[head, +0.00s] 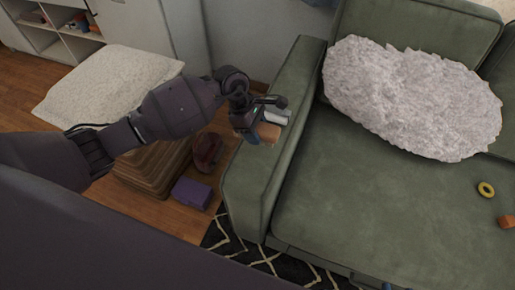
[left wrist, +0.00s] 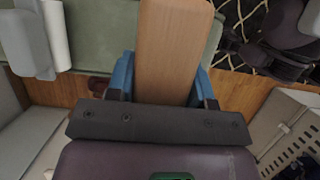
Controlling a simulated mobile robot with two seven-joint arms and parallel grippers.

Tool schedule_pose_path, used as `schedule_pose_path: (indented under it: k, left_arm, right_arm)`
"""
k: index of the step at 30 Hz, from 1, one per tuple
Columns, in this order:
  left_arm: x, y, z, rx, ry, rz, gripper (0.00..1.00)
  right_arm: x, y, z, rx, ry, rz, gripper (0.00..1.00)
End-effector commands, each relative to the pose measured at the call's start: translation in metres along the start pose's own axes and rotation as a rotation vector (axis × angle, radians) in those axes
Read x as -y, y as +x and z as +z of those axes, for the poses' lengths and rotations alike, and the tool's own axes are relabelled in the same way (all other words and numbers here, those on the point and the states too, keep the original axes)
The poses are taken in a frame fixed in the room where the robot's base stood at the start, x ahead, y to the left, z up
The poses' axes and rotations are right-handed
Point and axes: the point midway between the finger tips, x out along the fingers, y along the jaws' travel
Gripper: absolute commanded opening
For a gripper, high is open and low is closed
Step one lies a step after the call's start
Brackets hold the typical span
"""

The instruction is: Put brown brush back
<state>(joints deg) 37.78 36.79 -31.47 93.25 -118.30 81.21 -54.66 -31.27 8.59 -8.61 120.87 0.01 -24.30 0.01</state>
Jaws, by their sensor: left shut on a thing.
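The brown brush (head: 267,132) shows as a tan wooden piece at the sofa's left armrest in the head view. In the left wrist view the brush (left wrist: 172,45) is a long, flat wooden shape pointing away from the camera. My left gripper (head: 255,127) is over the armrest, with its blue fingers on both sides of the brush, shut on it. The fingers also show in the left wrist view (left wrist: 162,80). Bristles are not visible. I cannot tell whether the brush touches the armrest.
A white roll (head: 276,117) lies on the armrest (head: 262,185) beside the brush. A fluffy white cushion (head: 410,98), yellow ring (head: 486,189) and orange block (head: 508,222) are on the seat. A woven basket (head: 150,170) and purple box (head: 191,193) stand on the floor.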

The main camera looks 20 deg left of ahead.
Motion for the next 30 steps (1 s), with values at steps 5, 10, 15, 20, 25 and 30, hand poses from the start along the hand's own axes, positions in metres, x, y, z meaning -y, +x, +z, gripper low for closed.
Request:
schedule_pose_path:
  k: [5, 10, 15, 20, 25, 30]
  left_arm:
    - [0.001, 0.035, -0.014, 0.001, -0.004, -0.005, 0.26]
    - [0.0, 0.046, -0.019, 0.001, 0.0, 0.0, 0.26]
    - [0.0, 0.055, -0.022, 0.001, -0.001, -0.001, 0.26]
    - [0.001, 0.077, -0.032, 0.001, -0.004, -0.005, 0.26]
    - [0.0, 0.087, -0.036, 0.0, -0.001, -0.001, 0.26]
    - [0.0, 0.085, -0.036, 0.0, 0.001, 0.001, 0.26]
  right_arm:
    - [0.0, 0.005, 0.003, 0.001, -0.005, -0.002, 0.43]
    - [-0.002, 0.008, -0.004, -0.014, -0.01, -0.002, 0.43]
    - [-0.002, 0.009, 0.0, -0.007, -0.011, -0.001, 0.43]
    - [-0.002, 0.01, 0.011, 0.014, -0.01, -0.002, 0.43]
    - [-0.002, 0.011, 0.015, 0.021, -0.01, -0.002, 0.43]
    - [-0.002, 0.01, 0.012, 0.015, -0.01, -0.001, 0.43]
